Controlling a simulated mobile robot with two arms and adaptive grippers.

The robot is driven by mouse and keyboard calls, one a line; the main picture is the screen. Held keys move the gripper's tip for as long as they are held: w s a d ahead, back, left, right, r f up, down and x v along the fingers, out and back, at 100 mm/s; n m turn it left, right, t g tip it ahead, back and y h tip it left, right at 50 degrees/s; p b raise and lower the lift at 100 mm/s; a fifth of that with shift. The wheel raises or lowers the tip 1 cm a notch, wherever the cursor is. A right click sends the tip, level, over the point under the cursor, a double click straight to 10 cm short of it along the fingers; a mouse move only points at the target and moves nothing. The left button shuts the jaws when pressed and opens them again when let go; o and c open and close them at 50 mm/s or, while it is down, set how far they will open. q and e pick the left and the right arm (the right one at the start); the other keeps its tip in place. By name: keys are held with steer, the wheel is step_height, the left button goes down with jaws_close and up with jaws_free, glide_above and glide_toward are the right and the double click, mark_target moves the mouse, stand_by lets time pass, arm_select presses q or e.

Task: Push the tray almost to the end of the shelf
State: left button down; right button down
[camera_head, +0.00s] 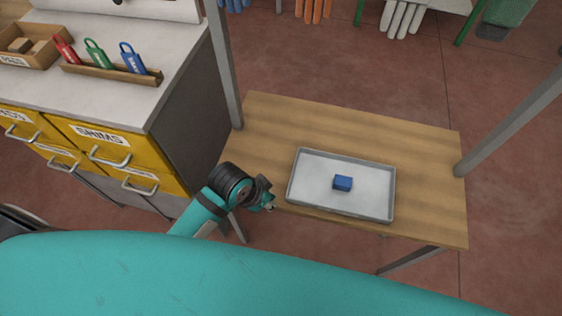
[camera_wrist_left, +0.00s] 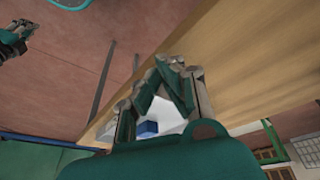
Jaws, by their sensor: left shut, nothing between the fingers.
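A shallow grey metal tray (camera_head: 320,207) lies on a wooden shelf (camera_head: 425,160) in the head view, close to the shelf's near edge. A small blue block (camera_head: 342,183) sits in the tray. My left gripper (camera_head: 268,204) is shut and empty, just left of the tray's near left corner. I cannot tell whether it touches the tray. In the left wrist view its fingers (camera_wrist_left: 168,92) meet at the tips, and the blue block (camera_wrist_left: 147,128) and part of the tray show behind them. The rest of the tray is hidden there by the gripper.
Grey posts (camera_head: 224,70) stand at the shelf's left and right sides. The shelf is bare behind and right of the tray.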

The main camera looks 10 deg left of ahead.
mark_target(283, 170)
arm_select(q)
steer(key=w+d+r+m, duration=0.1)
steer(key=w+m, duration=0.1)
steer(key=w+d+r+m, duration=0.1)
steer(key=w, duration=0.1)
steer(key=w+d+r+m+g, duration=0.1)
steer(key=d+m, duration=0.1)
steer(key=shift+w+r+m, duration=0.2)
steer(key=shift+w+m, duration=0.1)
steer(key=shift+w, duration=0.1)
steer(key=w+a+r+m+g+y, duration=0.2)
steer(key=w+a+r+m+y, duration=0.1)
steer(key=w+a+r+m, duration=0.3)
steer(key=f, duration=0.7)
steer(key=a+f, duration=0.1)
steer(key=f, duration=0.3)
steer(key=shift+w, duration=0.2)
steer(key=d, duration=0.1)
steer(key=d+p, duration=0.1)
steer(key=d, duration=0.1)
steer(key=shift+w+d+r, duration=0.1)
steer(key=shift+d+r, duration=0.05)
steer(key=shift+d, duration=0.4)
